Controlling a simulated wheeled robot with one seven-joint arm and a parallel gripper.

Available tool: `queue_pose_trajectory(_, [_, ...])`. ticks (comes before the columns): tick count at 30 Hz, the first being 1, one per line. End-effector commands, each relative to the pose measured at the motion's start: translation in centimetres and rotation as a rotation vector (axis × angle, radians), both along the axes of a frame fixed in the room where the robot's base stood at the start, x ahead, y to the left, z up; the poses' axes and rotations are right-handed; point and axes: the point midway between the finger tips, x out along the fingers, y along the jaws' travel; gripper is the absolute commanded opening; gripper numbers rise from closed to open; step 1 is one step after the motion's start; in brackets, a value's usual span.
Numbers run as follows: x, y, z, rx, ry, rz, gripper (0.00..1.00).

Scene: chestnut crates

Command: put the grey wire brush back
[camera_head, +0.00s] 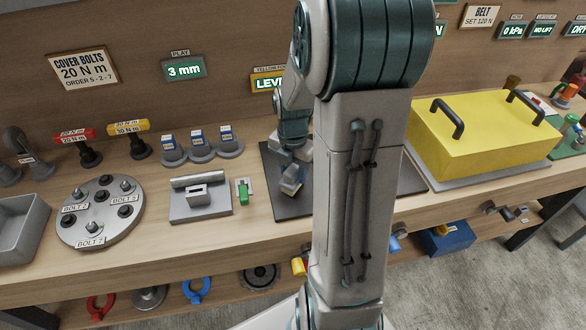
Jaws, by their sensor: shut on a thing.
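My gripper (291,170) is partly in view just left of my arm's big upright link, pointing down over the black mat (286,207). It is shut on a small grey piece (291,187), which I take to be the grey wire brush. Its bristles and handle are too small to make out. It is tilted, low over the mat; I cannot tell whether it touches. My arm hides the mat's right part.
A yellow cover (485,137) stands right. Several gauges (200,146) line the back. A lower shelf holds shackles (196,291).

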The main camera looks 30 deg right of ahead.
Motion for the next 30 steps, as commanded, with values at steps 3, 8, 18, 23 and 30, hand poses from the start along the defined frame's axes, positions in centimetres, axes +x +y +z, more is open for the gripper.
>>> queue_pose_trajectory(3, [0.0,0.0,-0.4,0.0,0.0,0.0,0.19])
queue_pose_trajectory(8, [0.0,0.0,-0.3,0.0,0.0,0.0,0.62])
queue_pose_trajectory(18, [0.1,-0.1,0.7,-0.002,-0.005,0.0,0.62])
queue_pose_trajectory(23, [0.1,-0.1,3.7,-0.003,-0.006,0.001,0.62])
queue_pose_trajectory(30, [0.1,0.0,8.9,-0.002,-0.006,0.0,0.62])
